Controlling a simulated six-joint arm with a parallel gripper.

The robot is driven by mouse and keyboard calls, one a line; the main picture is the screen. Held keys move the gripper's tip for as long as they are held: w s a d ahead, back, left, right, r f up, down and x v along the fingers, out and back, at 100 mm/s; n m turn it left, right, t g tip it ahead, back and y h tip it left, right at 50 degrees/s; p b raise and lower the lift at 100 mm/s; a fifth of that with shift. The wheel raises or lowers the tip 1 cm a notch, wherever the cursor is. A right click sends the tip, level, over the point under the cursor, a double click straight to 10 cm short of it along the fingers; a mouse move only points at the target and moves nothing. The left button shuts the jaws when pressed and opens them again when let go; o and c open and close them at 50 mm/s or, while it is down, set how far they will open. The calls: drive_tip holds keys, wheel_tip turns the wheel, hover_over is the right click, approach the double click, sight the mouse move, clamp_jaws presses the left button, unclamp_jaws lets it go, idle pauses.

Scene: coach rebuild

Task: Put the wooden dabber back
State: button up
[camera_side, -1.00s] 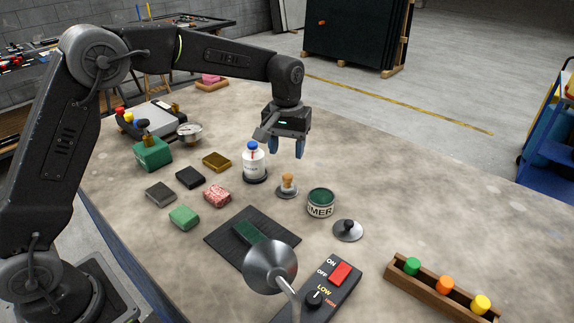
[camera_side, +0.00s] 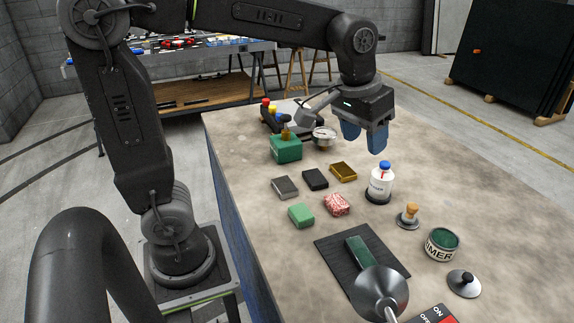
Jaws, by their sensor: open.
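The wooden dabber (camera_side: 410,208) stands upright on a small round grey base (camera_side: 407,221) on the bench, right of the white bottle. I cannot tell whether the base is part of it. My gripper (camera_side: 364,142) is open, with blue fingers pointing down and nothing between them. It hangs above the bench, up and left of the dabber in the picture, behind the bottle.
A white bottle with a blue cap (camera_side: 381,182) stands on a dark base near the dabber. An open green tin (camera_side: 442,243) and a knobbed lid (camera_side: 464,283) are to the right. Several small blocks, a dark mat (camera_side: 330,248) and a metal lamp-like cone (camera_side: 380,293) lie leftward and in front.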

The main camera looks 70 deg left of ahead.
drive_tip(key=s+a+f+m+t, duration=0.1)
drive_tip(key=s+f+m+t, duration=0.1)
drive_tip(key=s, duration=1.2)
drive_tip(key=shift+s+f+t, duration=0.2)
drive_tip(key=shift+f+t, duration=0.1)
drive_tip(key=shift+f, duration=0.5)
